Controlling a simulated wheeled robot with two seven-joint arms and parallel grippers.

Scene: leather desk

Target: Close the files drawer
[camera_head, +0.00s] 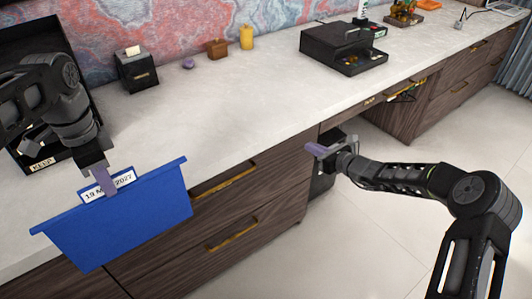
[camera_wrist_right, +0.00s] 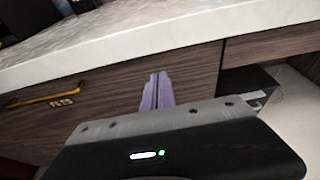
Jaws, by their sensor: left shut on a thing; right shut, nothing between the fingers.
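My left gripper (camera_head: 107,185) is shut on the top tab of a blue hanging file (camera_head: 120,215) with a white date label, and holds it in front of the desk. A wooden drawer front (camera_head: 285,175) with a gold handle (camera_head: 224,181) lies under the desktop, partly hidden by the file. It looks flush with the desk, as far as it shows. In the right wrist view the handle (camera_wrist_right: 48,96) has a small label plate (camera_wrist_right: 62,103), too small to read. My right gripper (camera_head: 315,151) is shut and empty, its purple fingers (camera_wrist_right: 158,92) to the right of that handle.
A second drawer with a gold handle (camera_head: 232,234) is below. A black box (camera_head: 38,165) labelled KEEP stands at the left on the pale desktop (camera_head: 240,110). A black organizer (camera_head: 343,48) stands further back. Another drawer (camera_head: 405,86) at right shows items inside. The floor is clear.

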